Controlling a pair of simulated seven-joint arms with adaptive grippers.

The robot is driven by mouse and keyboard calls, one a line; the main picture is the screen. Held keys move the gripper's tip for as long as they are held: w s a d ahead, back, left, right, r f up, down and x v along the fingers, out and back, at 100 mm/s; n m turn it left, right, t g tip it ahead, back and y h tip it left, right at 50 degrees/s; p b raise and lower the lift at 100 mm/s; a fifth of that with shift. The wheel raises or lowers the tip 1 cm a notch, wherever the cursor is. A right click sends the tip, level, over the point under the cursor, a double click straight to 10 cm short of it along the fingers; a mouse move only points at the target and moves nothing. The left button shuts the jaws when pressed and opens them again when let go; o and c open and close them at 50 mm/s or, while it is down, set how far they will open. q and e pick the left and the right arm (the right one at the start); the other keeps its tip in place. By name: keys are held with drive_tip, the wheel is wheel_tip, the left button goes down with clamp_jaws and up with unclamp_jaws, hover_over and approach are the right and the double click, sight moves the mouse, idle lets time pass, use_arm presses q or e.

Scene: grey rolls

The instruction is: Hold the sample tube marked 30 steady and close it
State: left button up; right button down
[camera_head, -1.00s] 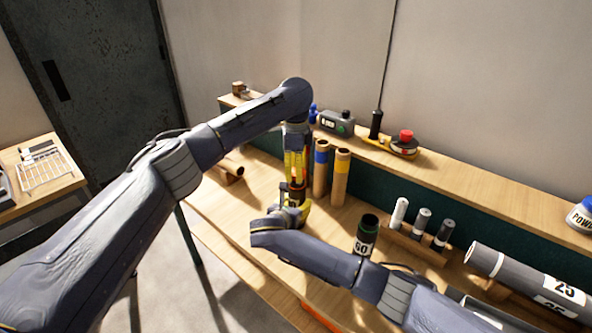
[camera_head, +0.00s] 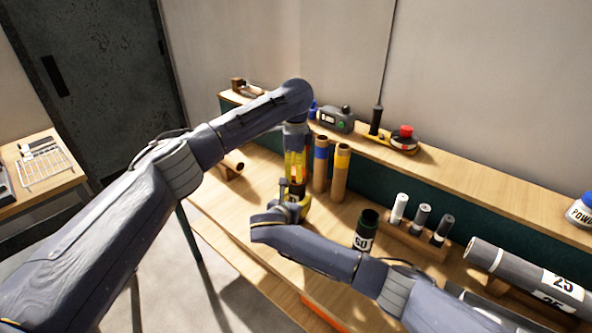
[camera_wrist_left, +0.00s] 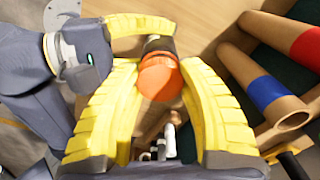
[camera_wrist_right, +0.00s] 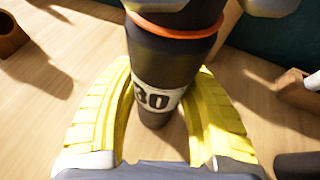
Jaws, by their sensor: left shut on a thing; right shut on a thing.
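The sample tube marked 30 (camera_wrist_right: 157,98) is dark grey with a white label and stands upright. My right gripper (camera_wrist_right: 168,82) is shut around it, and an orange ring (camera_wrist_right: 175,30) circles it higher up. In the left wrist view an orange cap (camera_wrist_left: 160,78) sits between the fingers of my left gripper (camera_wrist_left: 160,70), which is shut on it from above. The cap is in line with the tube's top, but I cannot tell whether it is fully seated. In the head view my left gripper (camera_head: 296,165) is directly above my right gripper (camera_head: 298,208), and the arms hide most of the tube.
A wooden rack (camera_head: 413,240) holds several small tubes. A large grey roll marked 25 (camera_head: 510,262) lies at far right.

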use_arm(q)
drive_tip(key=shift+f, duration=0.5)
